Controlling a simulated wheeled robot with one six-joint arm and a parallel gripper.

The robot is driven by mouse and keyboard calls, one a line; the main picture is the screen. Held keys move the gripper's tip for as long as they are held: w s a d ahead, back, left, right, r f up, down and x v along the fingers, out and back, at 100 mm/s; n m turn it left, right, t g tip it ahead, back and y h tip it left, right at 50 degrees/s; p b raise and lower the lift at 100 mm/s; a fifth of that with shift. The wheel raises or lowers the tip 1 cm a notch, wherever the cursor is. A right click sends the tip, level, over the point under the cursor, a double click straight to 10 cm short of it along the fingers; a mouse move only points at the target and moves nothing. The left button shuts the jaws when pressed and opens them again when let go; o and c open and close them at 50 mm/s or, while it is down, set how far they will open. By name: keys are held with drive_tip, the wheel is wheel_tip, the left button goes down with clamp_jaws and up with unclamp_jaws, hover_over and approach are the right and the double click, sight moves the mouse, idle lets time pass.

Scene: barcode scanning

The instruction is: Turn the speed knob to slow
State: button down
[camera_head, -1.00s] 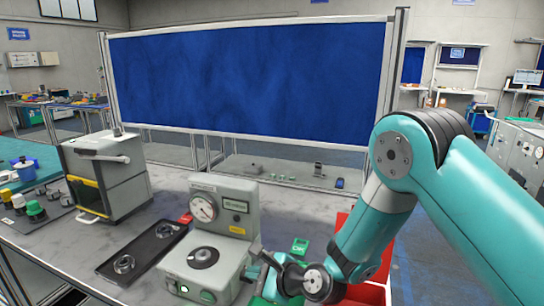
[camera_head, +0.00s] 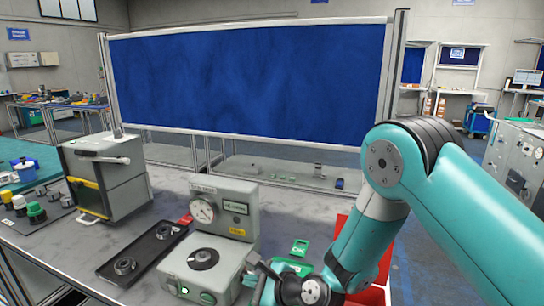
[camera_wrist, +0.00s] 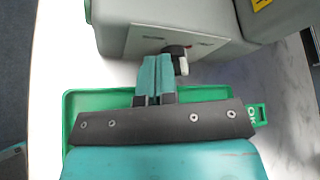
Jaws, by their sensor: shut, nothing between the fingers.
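The speed knob (camera_wrist: 180,58) is a small black knob with a white pointer or tip, on a light plate (camera_wrist: 150,42) on the side of the grey machine (camera_wrist: 180,14). Its setting cannot be read. My gripper (camera_wrist: 157,60) is shut and empty, its teal fingertips just left of the knob in the wrist view; whether they touch it is unclear. In the head view the grey machine (camera_head: 226,192) has a dial gauge and a round black plate, and my gripper (camera_head: 256,274) is by its right side. The knob cannot be made out there.
A green tray (camera_wrist: 80,100) lies under my gripper in the wrist view. A red bin (camera_head: 383,268) stands behind my forearm. A black tray (camera_head: 112,272) with metal rings lies left of the machine, and a grey box (camera_head: 125,180) stands farther left.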

drive_tip(key=shift+s+r, duration=0.1)
drive_tip(key=shift+r, duration=0.05)
drive_tip(key=shift+s+a+r+p, duration=0.1)
drive_tip(key=shift+s+r+p, duration=0.1)
drive_tip(key=shift+p, duration=0.1)
drive_tip(key=shift+f, duration=0.15)
drive_tip(key=d+b, duration=0.1)
drive_tip(key=s+d+b, duration=0.1)
drive_tip(key=d, duration=0.1)
drive_tip(key=d+b, duration=0.1)
drive_tip(key=d, duration=0.1)
drive_tip(key=shift+s+f+b, duration=0.1)
drive_tip(key=shift+s+b, duration=0.2)
drive_tip(key=shift+s, duration=0.05)
drive_tip(key=shift+s+d, duration=0.15)
drive_tip(key=shift+d, duration=0.15)
drive_tip(key=shift+r, duration=0.2)
